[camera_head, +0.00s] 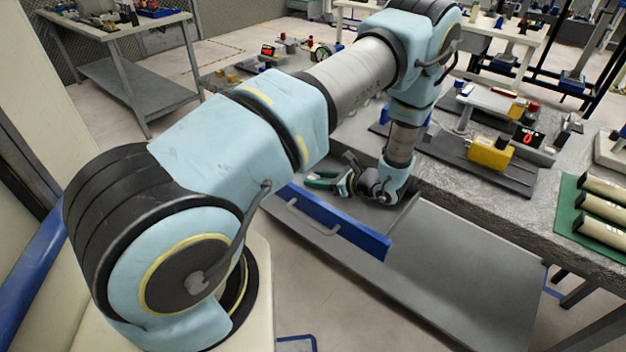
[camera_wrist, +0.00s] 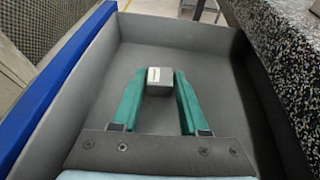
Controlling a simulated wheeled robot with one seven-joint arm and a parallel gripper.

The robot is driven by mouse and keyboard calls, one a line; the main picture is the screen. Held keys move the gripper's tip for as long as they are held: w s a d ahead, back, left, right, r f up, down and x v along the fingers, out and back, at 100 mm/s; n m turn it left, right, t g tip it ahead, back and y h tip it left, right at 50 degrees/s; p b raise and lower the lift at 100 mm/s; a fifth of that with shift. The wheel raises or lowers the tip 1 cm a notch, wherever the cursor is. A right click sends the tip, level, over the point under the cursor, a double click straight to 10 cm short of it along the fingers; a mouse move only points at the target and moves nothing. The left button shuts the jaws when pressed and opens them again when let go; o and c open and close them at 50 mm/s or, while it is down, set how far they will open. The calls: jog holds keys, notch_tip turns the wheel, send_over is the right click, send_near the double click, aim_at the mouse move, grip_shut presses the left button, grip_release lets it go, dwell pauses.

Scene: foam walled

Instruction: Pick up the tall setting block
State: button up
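A small pale grey block (camera_wrist: 160,76), which looks like the setting block, is inside an open grey drawer (camera_wrist: 95,85). It is seen nearly end-on in the wrist view, so its height is unclear. My gripper (camera_wrist: 160,82) has its two teal fingers on either side of the block, with no clear gap at the fingertips. Whether they press on it cannot be told. In the head view my gripper (camera_head: 325,180) is low in the drawer behind the blue drawer front (camera_head: 330,222); the block is not distinguishable there.
The drawer walls stand close around my gripper. The speckled worktop (camera_head: 480,185) edge lies to the right, with a yellow block (camera_head: 490,152) on a fixture and several cream cylinders on a green mat (camera_head: 585,228).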

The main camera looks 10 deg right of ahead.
grip_shut()
jog(key=shift+r, duration=0.1)
dwell(0.4)
